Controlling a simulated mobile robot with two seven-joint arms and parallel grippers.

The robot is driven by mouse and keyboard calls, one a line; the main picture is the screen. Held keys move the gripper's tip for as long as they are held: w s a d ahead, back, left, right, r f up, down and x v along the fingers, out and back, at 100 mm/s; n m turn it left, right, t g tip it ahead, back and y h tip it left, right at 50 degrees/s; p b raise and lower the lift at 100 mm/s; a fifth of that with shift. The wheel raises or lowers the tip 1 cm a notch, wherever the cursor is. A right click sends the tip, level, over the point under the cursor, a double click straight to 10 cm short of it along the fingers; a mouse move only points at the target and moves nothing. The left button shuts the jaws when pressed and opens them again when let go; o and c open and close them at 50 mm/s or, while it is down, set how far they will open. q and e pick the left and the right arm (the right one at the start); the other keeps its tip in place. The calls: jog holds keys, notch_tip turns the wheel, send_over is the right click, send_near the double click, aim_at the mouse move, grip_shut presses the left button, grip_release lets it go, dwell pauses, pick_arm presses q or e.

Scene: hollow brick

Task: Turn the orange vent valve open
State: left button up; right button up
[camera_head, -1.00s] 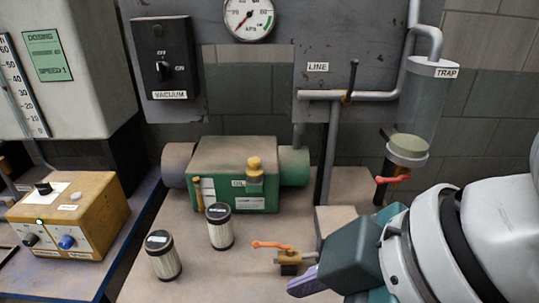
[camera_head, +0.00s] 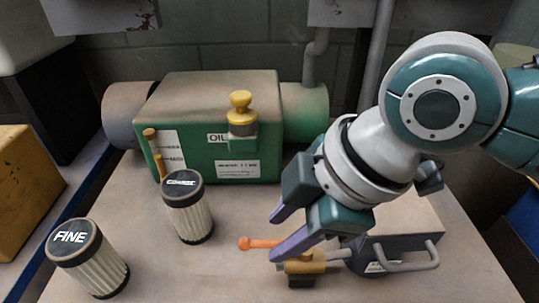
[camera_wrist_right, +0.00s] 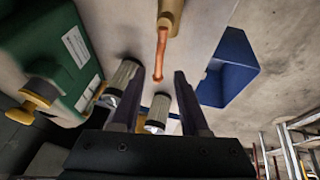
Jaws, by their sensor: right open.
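An orange-handled valve (camera_head: 260,243) with a brass body (camera_head: 303,265) stands on the table in front of the green pump. Its handle points left in the head view. In the right wrist view the orange handle (camera_wrist_right: 160,55) runs from the brass body (camera_wrist_right: 170,17) toward the gap between my fingertips. My right gripper (camera_head: 276,232) is open, its two purple fingers close above the handle and brass body. The wrist view shows the gripper (camera_wrist_right: 155,82) empty; I cannot tell whether a finger touches the handle. My left gripper is not in view.
Two filter canisters, COARSE (camera_head: 188,212) and FINE (camera_head: 88,262), stand left of the valve. The green pump (camera_head: 222,120) with a yellow cap (camera_head: 240,105) is behind. A grey handled box (camera_head: 400,255) is at right. A blue bin (camera_wrist_right: 232,65) shows in the wrist view.

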aim_at(267, 243)
jog(key=shift+x, duration=1.75)
jog(key=shift+r, duration=0.1)
jog(key=shift+c, duration=0.2)
grip_shut()
